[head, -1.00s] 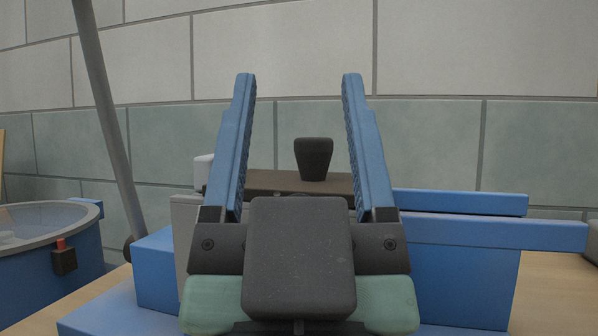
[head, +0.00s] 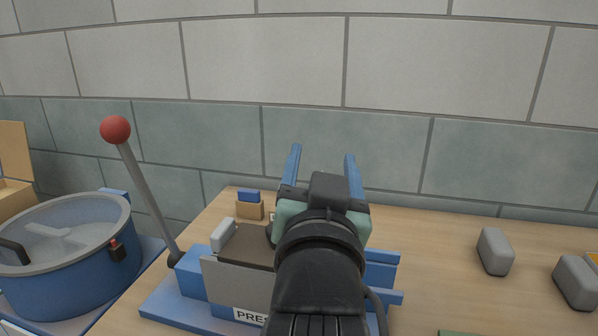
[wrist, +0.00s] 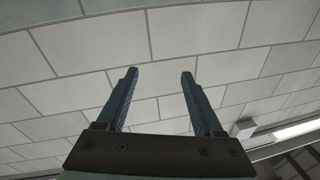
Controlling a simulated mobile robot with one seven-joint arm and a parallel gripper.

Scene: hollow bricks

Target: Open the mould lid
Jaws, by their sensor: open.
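The mould lid (head: 245,244) is a dark brown plate on top of the grey-and-blue press (head: 218,282) in the head view. It looks closed and flat. My arm hides its right part and most of its dark knob. My gripper (head: 322,156) is open and empty, with its blue fingers pointing up and away in front of the wall. In the picture it is above and right of the lid, apart from it. In the wrist view my gripper (wrist: 158,74) has spread fingers with only the tiled wall between them.
A lever (head: 150,200) with a red ball stands left of the lid. A blue drum mixer (head: 70,240) is at the far left. A small tan block with a blue top (head: 249,205) lies behind the press. Grey blocks (head: 495,251) lie on the right; the table between is clear.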

